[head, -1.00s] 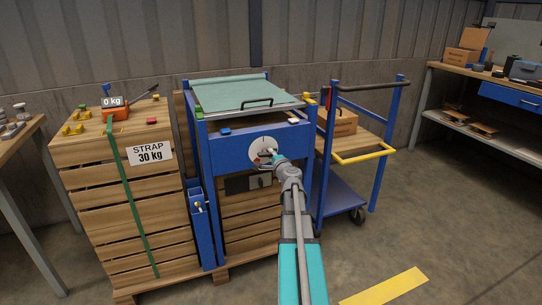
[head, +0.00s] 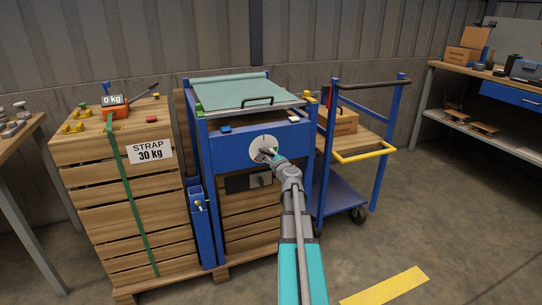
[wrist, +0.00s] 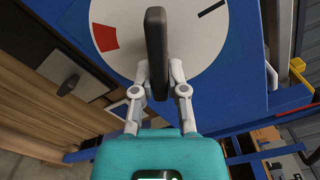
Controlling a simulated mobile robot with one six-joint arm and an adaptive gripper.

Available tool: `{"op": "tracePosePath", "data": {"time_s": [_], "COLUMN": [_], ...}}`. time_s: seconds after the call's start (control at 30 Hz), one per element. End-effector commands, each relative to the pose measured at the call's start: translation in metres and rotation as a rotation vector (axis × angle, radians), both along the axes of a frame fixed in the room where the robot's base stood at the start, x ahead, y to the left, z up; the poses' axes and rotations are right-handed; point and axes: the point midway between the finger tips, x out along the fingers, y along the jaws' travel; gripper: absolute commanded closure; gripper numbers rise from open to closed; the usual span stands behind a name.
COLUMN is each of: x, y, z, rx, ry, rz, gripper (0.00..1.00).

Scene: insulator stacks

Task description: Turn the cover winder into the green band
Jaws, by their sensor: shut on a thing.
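The cover winder is a dark flat handle (wrist: 156,45) on a white round dial (wrist: 215,45) set in the blue panel of the frame. My gripper (wrist: 157,82) is shut on the handle, one finger on each side. The dial also shows in the head view (head: 262,141), partly behind my gripper (head: 268,154). In the wrist view, a red sector (wrist: 104,37) lies left of the handle and a black mark (wrist: 211,8) lies to the right. No green band shows on the visible part of the dial. The green cover (head: 238,93) lies over the frame's top.
A strapped wooden crate stack (head: 125,190) with a 0 kg display stands left of the frame. A blue trolley (head: 340,190) with a yellow handle stands close on the right. A workbench (head: 480,95) is far right. The floor in front is clear.

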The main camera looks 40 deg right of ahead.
Motion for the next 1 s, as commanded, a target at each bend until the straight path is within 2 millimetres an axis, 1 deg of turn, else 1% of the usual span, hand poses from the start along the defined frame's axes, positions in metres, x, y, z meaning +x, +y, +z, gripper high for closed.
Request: {"op": "tracePosePath", "data": {"time_s": [0.07,0.1,0.27,0.73,0.87,1.0], "x": [0.000,0.000,0.000,-0.003,-0.011,-0.025], "y": [0.000,0.000,0.000,0.001,0.004,0.011], "z": [0.000,0.000,0.000,0.000,0.000,0.000], "rx": [-0.001,-0.001,-0.002,-0.002,-0.002,-0.002], "ry": [0.001,0.000,0.001,0.001,0.001,0.001], "rz": [-0.001,0.000,0.000,0.000,-0.001,-0.001], "gripper": [1.00,0.77,0.47,0.47,0.47,0.47]}}
